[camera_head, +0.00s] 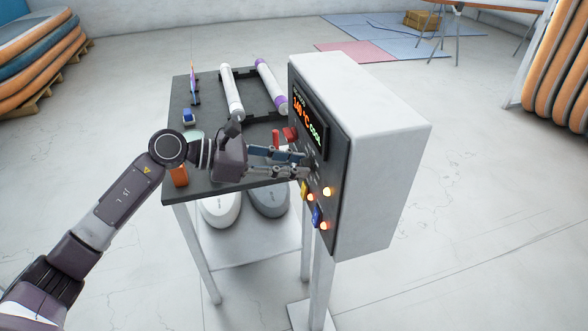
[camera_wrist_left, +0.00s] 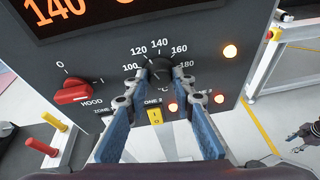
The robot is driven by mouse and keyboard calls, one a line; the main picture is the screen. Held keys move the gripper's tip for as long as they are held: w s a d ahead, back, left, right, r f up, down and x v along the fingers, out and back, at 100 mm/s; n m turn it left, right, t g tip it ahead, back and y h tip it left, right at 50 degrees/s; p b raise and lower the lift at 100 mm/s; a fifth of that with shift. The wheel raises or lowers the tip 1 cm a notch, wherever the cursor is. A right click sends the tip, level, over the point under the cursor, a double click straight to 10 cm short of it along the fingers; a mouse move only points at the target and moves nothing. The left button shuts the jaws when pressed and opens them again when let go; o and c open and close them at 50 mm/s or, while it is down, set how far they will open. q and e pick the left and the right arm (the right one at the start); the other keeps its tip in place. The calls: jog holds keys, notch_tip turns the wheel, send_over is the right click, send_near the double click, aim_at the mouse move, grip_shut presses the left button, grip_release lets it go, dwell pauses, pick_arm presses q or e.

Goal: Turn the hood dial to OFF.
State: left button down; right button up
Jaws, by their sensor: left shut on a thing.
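The red hood dial (camera_wrist_left: 73,95) is on the dark control panel at the left in the left wrist view, above the label HOOD. Its bar lies nearly level, its right end towards the I mark and away from the 0. It also shows in the head view (camera_head: 290,134). My left gripper (camera_head: 304,167) is at the panel. In the left wrist view its fingers (camera_wrist_left: 157,84) are shut on the black temperature dial (camera_wrist_left: 159,67), right of the hood dial. A small dark gripper (camera_wrist_left: 305,135) at the right edge looks like my right one; its jaws are unclear.
The display (camera_head: 308,120) reads 140 °C. Yellow (camera_wrist_left: 155,117) and blue switches and lit orange lamps sit below the dials. A dark table (camera_head: 205,135) with rolls (camera_head: 232,92) stands behind my left arm.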

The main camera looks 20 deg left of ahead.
pick_arm(q)
jog(key=n+h+b, duration=0.1)
jog(key=n+h, duration=0.1)
jog(key=n, duration=0.4)
jog(key=n+g+h+b, duration=0.1)
jog(key=n+h+b, duration=0.1)
jog(key=n, duration=0.3)
jog(key=f+n+h+b, duration=0.1)
jog(key=n+h+b, duration=0.1)
jog(key=n, duration=0.4)
jog(key=shift+w+a+n+g, duration=0.2)
jog(key=shift+w+n+g, duration=0.1)
jog(key=shift+g, duration=0.1)
jog(key=shift+h, duration=0.3)
jog(key=c, duration=1.6)
grip_release()
jog(key=shift+s, duration=0.1)
jog(key=v, duration=1.2)
